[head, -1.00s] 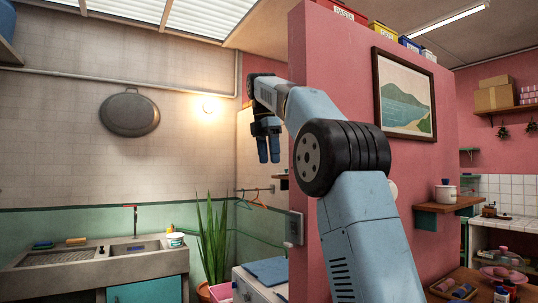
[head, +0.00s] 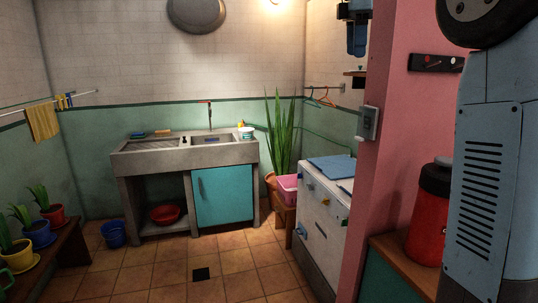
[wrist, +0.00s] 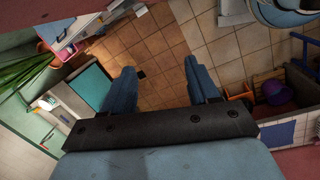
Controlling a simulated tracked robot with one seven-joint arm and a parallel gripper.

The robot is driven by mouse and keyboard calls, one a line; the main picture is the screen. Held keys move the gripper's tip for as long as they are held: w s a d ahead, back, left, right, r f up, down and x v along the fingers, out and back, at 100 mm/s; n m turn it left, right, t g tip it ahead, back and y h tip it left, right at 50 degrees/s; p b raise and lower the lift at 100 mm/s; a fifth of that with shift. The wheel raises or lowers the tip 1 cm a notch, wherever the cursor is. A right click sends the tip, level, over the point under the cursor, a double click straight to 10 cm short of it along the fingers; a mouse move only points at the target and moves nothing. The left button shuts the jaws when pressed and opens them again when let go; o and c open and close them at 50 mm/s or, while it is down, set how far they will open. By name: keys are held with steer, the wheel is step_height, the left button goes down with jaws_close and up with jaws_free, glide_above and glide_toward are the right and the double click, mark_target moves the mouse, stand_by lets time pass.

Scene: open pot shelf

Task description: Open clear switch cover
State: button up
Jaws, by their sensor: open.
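A switch box with a pale cover (head: 369,122) is mounted on the end of the pink wall, right of centre in the head view. It is small there, and I cannot tell whether its cover is clear, shut or raised. My gripper (head: 357,40) hangs at the top of the head view, above the box in the picture, and its upper part is cut off. In the wrist view my gripper (wrist: 160,65) is open, its two blue fingers wide apart with nothing between them. I cannot make out the switch box in the wrist view.
A white washing machine (head: 322,215) with a blue cloth on top stands below the box. A concrete sink (head: 160,160) is at the back. A red canister (head: 428,215) stands on a shelf at right. Potted plants line the left bench. The tiled floor (head: 150,270) is mostly open.

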steer(key=s+d+f+m+t+y, duration=0.1)
steer(key=s+f+m+t, duration=0.3)
steer(key=s+f+m, duration=1.9)
steer(key=n+h, duration=1.7)
steer(key=n, duration=1)
glide_toward(357, 139)
steer(key=x, duration=0.8)
steer(key=shift+w+d, duration=0.1)
steer(key=shift+d, duration=0.05)
steer(key=shift+c, duration=0.2)
jaws_close()
